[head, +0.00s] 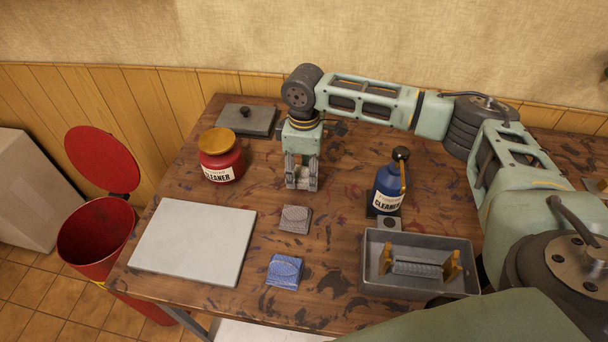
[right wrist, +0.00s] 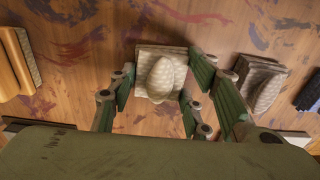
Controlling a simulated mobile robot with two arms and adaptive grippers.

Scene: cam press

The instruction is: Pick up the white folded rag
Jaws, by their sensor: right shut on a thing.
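The white folded rag (right wrist: 165,76) sits between the fingers of my right gripper (right wrist: 158,100) in the right wrist view, pale and with a rounded fold on top. In the head view my right gripper (head: 302,184) points straight down over the middle of the table, shut on the rag, which its fingers mostly hide. I cannot tell whether the rag still touches the table. My left gripper is not in view.
A grey folded rag (head: 295,218) and a blue one (head: 285,270) lie in front of the gripper. A red jar (head: 221,157) stands left, a blue bottle (head: 388,187) right. A grey tray (head: 372,291) and white board (head: 194,240) lie nearer.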

